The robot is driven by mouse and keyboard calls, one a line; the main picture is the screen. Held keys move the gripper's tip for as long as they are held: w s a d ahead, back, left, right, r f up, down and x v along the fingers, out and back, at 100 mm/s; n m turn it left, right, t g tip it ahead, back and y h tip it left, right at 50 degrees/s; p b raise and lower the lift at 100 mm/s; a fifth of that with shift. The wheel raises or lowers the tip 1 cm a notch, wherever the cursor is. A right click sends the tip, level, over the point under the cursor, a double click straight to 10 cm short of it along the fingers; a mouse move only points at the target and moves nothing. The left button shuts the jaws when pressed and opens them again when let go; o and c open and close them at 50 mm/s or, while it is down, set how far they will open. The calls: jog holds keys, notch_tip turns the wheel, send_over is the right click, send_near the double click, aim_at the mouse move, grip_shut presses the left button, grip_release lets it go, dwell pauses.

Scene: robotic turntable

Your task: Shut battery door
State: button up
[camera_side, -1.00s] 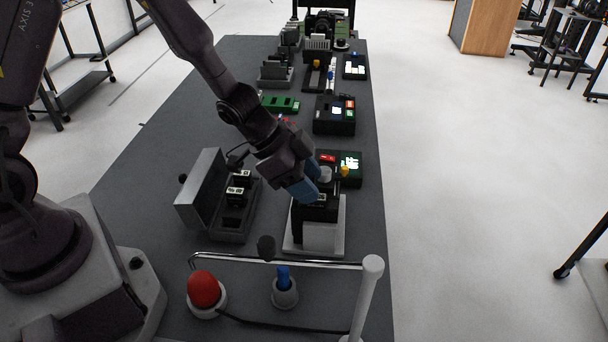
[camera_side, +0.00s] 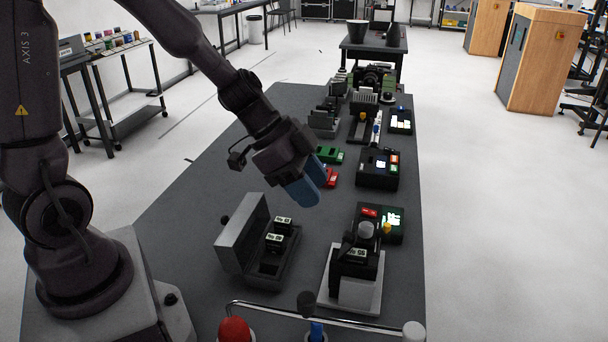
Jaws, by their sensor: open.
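A grey box (camera_side: 265,285) stands open at the centre, its hinged grey lid (camera_side: 243,235) tilted up on the left side. Several dark slots show in it, and two small dark blocks with pale labels (camera_side: 278,232) sit inside. To its right, a white and black holder (camera_side: 358,290) carries a dark labelled block (camera_side: 356,254), with a dark upright piece (camera_side: 347,243) beside it. I cannot tell for certain which part is the battery door. My gripper (camera_side: 313,192), with blue fingers, is open and empty, above and behind the box, apart from the box and the holder.
A metal rail (camera_side: 320,316) with a red knob (camera_side: 235,330) and a blue knob (camera_side: 317,330) crosses the near end. A dark panel with lit display (camera_side: 385,230) is behind the holder. Other devices line the table's far right. The table (camera_side: 195,205) left of the box is bare.

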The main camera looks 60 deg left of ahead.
jog(key=shift+v, duration=0.8)
jog(key=d+f+m+g+h, duration=0.15)
jog(key=d+m, duration=0.25)
jog(key=d, duration=0.4)
notch_tip(320, 180, up, 5)
jog(key=m+g+y, duration=0.4)
jog(key=m+y, duration=0.3)
jog(key=m, duration=2.5)
send_over(348, 233)
jog(key=shift+t+h, duration=0.25)
notch_tip(348, 233, down, 13)
jog(key=shift+r, duration=0.15)
